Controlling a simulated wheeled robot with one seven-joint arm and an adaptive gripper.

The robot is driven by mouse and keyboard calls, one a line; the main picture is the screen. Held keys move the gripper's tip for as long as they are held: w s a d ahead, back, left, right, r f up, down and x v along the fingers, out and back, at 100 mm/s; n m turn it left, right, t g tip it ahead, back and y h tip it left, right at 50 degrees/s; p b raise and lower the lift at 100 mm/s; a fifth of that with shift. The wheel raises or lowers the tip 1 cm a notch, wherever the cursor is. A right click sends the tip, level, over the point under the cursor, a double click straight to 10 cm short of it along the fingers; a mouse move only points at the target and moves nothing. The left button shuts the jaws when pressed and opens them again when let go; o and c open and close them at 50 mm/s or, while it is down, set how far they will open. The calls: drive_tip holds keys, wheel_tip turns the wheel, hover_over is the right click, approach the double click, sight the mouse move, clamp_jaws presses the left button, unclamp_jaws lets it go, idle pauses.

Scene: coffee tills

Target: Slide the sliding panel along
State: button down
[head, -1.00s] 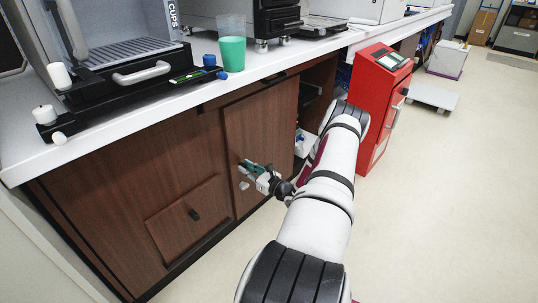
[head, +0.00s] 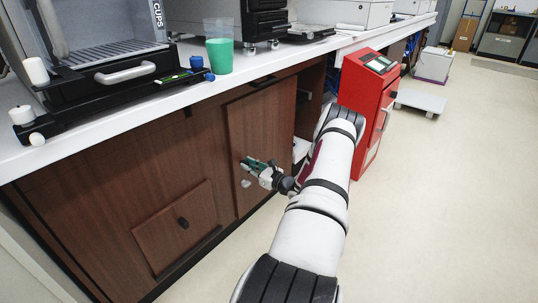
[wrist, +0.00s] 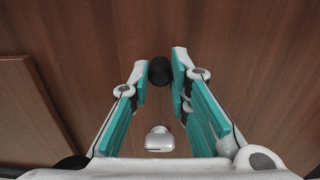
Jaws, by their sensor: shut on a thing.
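The sliding panel (head: 262,122) is a brown wooden door in the front of the counter cabinet. A dark opening (head: 311,97) shows to its right. A small round black knob (wrist: 160,70) stands on the panel in the wrist view. My gripper (head: 249,164), with green finger pads, is at the panel's lower middle. In the wrist view my gripper (wrist: 160,68) has its fingertips on both sides of the knob, shut on it. In the head view the fingers hide the knob.
A panel with a black knob (head: 183,223) is at the lower left. A red cabinet (head: 366,105) stands close beyond my arm, to the right. A green cup (head: 219,55) stands on the white counter (head: 262,66). The floor (head: 440,190) at right is clear.

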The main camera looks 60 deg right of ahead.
sight(261, 147)
drive_tip(key=shift+s+d+r, duration=0.1)
drive_tip(key=shift+s+d, duration=0.25)
drive_tip(key=shift+d, duration=1.6)
drive_tip(key=shift+s+d, duration=0.4)
drive_tip(key=shift+d, duration=1.55)
drive_tip(key=shift+s+d+r, duration=0.1)
drive_tip(key=shift+s+d, duration=0.25)
drive_tip(key=shift+d, duration=1.7)
